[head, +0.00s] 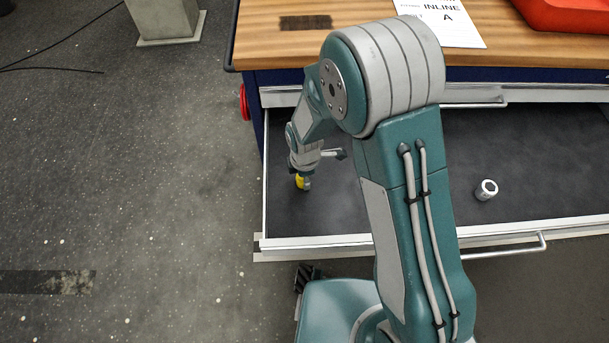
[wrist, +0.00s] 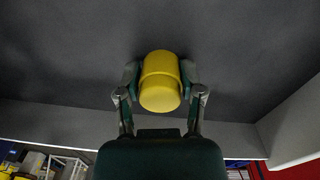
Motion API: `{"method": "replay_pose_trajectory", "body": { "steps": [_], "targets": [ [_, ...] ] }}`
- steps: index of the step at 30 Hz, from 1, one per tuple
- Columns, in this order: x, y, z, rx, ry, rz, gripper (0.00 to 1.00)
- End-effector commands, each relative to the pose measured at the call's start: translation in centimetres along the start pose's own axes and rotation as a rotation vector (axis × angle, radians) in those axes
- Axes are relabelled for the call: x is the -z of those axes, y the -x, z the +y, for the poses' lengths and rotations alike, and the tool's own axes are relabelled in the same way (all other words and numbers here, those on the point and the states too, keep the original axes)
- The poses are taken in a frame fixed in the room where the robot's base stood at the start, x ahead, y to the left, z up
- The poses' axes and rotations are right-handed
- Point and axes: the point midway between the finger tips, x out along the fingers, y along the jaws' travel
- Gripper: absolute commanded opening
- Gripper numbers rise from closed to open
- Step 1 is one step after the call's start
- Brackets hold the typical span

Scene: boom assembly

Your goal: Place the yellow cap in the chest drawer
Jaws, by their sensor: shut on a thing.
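The yellow cap (wrist: 160,82) is held between the two fingers of my gripper (wrist: 160,88) in the wrist view. In the head view the cap (head: 303,182) shows small below my gripper (head: 303,172), over the left part of the open chest drawer (head: 330,205). The drawer's dark floor also fills the upper part of the wrist view (wrist: 70,60). I cannot tell whether the cap touches the drawer floor. My arm hides the middle of the drawer in the head view.
A white ring-shaped part (head: 486,190) lies in the right part of the drawer. The wooden bench top (head: 275,40) is above, with a paper sign (head: 440,20) and a red bin (head: 565,15). The drawer's front wall (head: 330,243) is a raised edge. Free floor lies around the ring part.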

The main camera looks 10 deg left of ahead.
Motion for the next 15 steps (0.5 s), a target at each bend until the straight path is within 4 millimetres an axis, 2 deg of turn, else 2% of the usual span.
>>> {"method": "replay_pose_trajectory", "body": {
  "steps": [7,8,9,10,15],
  "targets": [
    [-0.14,0.00,-0.02,-0.002,-0.001,0.002,0.25],
    [-0.15,-0.03,-0.03,-0.002,-0.001,0.002,0.54],
    [-0.17,0.01,-0.02,-0.002,-0.001,0.002,0.72],
    [-0.17,0.01,-0.02,-0.002,-0.001,0.002,0.84],
    [-0.09,0.00,0.02,-0.002,0.000,0.001,0.84]
  ]
}}
